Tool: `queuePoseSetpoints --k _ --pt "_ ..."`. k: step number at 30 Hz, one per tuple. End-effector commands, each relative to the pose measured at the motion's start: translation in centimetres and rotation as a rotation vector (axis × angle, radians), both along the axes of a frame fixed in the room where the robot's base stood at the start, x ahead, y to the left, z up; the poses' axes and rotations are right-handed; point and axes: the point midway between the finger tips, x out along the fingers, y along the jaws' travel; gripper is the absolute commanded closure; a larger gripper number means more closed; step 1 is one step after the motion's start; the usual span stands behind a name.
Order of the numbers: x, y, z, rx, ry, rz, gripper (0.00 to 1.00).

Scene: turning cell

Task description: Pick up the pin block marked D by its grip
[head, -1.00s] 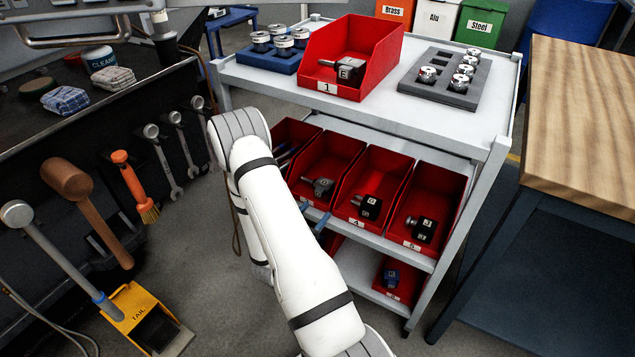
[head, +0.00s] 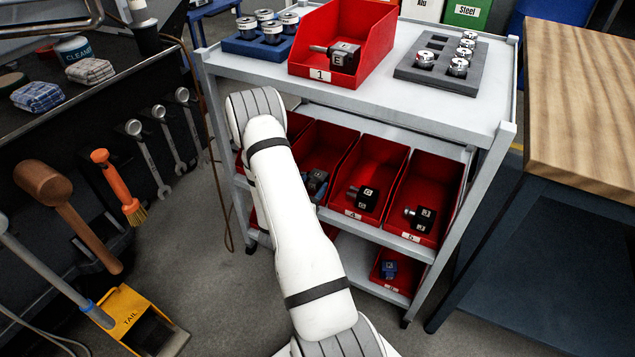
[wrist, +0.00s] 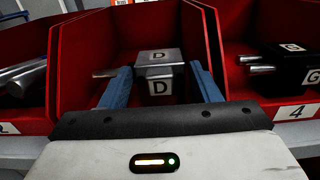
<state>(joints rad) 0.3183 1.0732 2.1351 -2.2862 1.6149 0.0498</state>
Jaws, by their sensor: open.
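My gripper (wrist: 161,70) is open, with one blue finger on each side of the block's near part. Gaps show between the fingers and the block. In the head view only a bit of blue finger shows beside the block.
Red bin 4 (head: 347,212) to the right holds a block marked G (head: 367,196). Bin 5 (head: 411,237) holds a block marked J (head: 424,215). Red bin 1 (head: 320,74) with block E (head: 344,56) stands on the cart top (head: 378,101) above. Bin walls are close on both sides.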

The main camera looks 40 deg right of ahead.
Motion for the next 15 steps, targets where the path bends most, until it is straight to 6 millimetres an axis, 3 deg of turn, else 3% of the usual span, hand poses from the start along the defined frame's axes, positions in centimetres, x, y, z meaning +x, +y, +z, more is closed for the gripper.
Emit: queuePoseSetpoints --k 3,15 --pt "-0.01 0.01 0.02 0.000 0.000 0.000 0.44" --pt "-0.07 -0.01 0.01 0.001 0.000 -0.002 0.77"
